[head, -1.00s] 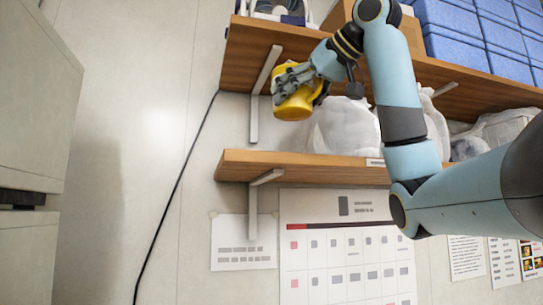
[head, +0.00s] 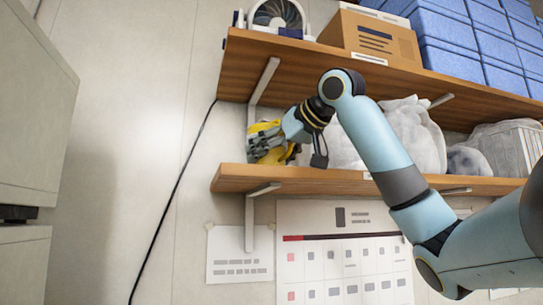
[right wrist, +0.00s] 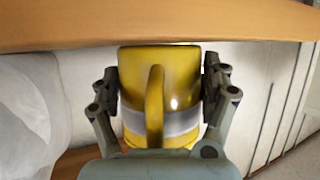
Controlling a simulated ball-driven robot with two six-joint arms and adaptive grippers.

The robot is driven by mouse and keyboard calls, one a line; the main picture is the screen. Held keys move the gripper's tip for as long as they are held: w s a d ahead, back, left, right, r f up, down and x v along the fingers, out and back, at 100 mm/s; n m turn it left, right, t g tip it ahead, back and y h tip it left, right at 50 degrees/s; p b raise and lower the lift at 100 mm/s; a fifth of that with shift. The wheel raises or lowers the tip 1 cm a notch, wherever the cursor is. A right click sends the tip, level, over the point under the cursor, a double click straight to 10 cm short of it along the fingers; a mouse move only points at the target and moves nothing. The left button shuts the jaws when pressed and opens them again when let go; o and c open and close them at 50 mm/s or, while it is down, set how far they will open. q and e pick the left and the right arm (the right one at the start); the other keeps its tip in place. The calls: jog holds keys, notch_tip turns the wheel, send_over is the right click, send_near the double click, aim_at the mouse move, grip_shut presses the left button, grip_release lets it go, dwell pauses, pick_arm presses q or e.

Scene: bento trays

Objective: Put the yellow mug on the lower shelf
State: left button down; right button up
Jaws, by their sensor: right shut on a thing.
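The yellow mug (right wrist: 185,90) has a pale grey band and its handle faces the right wrist camera. In the head view the mug (head: 274,155) shows only in part behind my fingers, just above the left end of the lower shelf (head: 290,181). My right gripper (head: 265,143) is shut on the mug; in the right wrist view its fingers (right wrist: 160,90) press on both sides. The mug looks upright. I cannot tell whether its base touches the shelf. My left gripper is not in view.
The upper shelf (head: 310,72) is close above, with a fan (head: 277,17), a cardboard box (head: 371,38) and blue boxes (head: 470,45). White bags (head: 412,135) stand on the lower shelf right of the mug. A bracket (head: 262,90) is near the gripper.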

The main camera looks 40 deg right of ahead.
jog(key=o, duration=1.6)
jog(key=shift+r, duration=0.1)
jog(key=shift+s+r, duration=0.1)
jog(key=shift+s, duration=0.2)
jog(key=b+v, duration=0.2)
jog(key=v, duration=0.9)
jog(key=shift+s+b, duration=0.15)
jog(key=shift+b, duration=0.25)
